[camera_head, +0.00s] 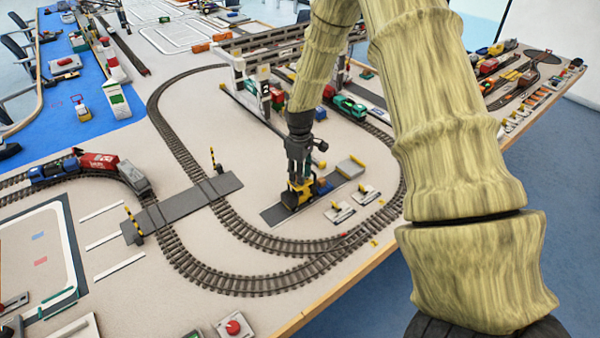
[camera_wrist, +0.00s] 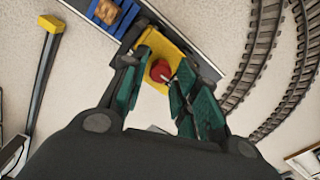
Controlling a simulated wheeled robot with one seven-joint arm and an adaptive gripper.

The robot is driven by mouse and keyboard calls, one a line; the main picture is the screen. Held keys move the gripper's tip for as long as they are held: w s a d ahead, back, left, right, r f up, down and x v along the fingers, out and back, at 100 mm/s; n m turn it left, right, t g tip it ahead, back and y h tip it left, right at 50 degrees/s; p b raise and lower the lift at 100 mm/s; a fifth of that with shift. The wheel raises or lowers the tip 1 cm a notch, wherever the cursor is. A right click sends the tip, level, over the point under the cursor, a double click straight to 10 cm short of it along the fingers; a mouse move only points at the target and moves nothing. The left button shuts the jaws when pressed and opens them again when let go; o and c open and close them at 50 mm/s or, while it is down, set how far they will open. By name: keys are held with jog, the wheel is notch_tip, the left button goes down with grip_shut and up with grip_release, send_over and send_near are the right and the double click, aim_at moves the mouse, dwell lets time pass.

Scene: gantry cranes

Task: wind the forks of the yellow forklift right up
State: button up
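The yellow forklift (camera_head: 292,197) stands on a dark grey strip inside the rail loop in the head view. My gripper (camera_head: 298,178) points down right over it and hides much of it. In the wrist view the forklift's yellow body (camera_wrist: 150,45) lies between my dark, green-padded fingers (camera_wrist: 156,82). A red round knob (camera_wrist: 161,70) on it shows in the gap between them. The fingers are apart; I cannot tell whether either touches the forklift. A blue piece with a tan load (camera_wrist: 107,11) is beside the forklift. I cannot make out the forks or their height.
Curved track (camera_head: 245,285) runs around the forklift. A gantry crane (camera_head: 250,75) stands behind it. Small grey pieces (camera_head: 340,212) lie to its right, near the table edge. A yellow-tipped post (camera_wrist: 48,24) stands left in the wrist view. Bare tabletop (camera_head: 240,215) lies left of the forklift.

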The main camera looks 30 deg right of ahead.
jog(key=shift+f, duration=0.45)
grip_shut()
